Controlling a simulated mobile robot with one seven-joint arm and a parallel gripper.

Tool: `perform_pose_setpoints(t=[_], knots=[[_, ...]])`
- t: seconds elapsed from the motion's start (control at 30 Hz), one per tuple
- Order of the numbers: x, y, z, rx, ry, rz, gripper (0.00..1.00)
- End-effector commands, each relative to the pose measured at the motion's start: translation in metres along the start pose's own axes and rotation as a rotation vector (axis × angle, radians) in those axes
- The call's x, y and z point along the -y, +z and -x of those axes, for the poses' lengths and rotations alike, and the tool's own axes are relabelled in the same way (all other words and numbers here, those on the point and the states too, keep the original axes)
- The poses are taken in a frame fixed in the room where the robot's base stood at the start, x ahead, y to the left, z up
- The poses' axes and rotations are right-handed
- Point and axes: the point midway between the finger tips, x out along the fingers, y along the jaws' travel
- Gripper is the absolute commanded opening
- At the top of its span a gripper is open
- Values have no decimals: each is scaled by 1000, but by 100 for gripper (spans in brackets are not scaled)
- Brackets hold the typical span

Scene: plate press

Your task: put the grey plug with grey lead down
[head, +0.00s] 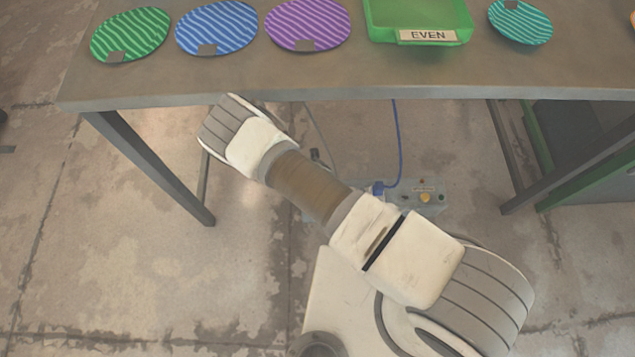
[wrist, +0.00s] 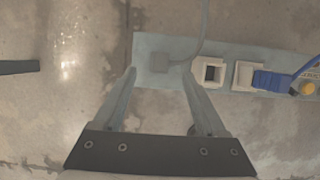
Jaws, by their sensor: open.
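The grey plug (wrist: 157,62) lies on the bare left end of the pale socket panel (wrist: 145,46) in the wrist view. Its grey lead (wrist: 205,32) runs from it up past the top edge; a thin grey lead (head: 318,128) also shows below the table in the head view. My gripper (wrist: 159,72) is open, one finger to each side of the plug, with gaps visible. I cannot tell whether the fingertips reach down to its height.
An empty-looking white socket (wrist: 210,72) is right of the plug. A blue plug (wrist: 272,81) sits at another white socket, its blue lead (head: 398,145) rising to the table. A yellow button (head: 425,198) is further right. The grey table (head: 250,85) overhangs, carrying striped plates and a green tray (head: 372,28).

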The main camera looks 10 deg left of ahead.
Motion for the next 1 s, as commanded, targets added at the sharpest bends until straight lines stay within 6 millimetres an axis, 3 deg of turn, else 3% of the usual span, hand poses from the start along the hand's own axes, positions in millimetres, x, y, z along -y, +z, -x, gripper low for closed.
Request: perform_pose_setpoints(t=[0.03,0.1,0.3,1.0], knots=[[0,2,16,0,-1,1,74],[0,2,28,1,0,1,74],[0,0,47,0,-1,1,74],[0,0,49,0,0,0,74]])
